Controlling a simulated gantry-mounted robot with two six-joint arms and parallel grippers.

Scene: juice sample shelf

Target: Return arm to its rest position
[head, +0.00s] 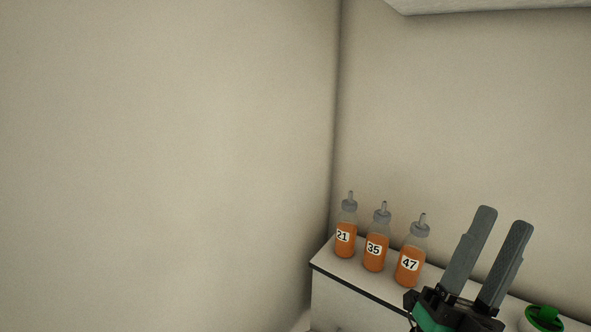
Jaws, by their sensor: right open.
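My right gripper (504,215) is at the lower right of the head view, pointing up. Its two grey fingers are apart with nothing between them. Three bottles of orange juice stand upright in a row to its left: bottle 21 (345,240), bottle 35 (376,254) and bottle 47 (409,265). Bottle 47 is the closest to the gripper in the picture, with a visible gap between them. My left gripper is not in view.
The bottles stand on a white shelf top (327,259) with a dark front edge, against the wall corner. A white round container with a green item (543,317) is at the lower right. A white overhead box (480,5) is at the top right.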

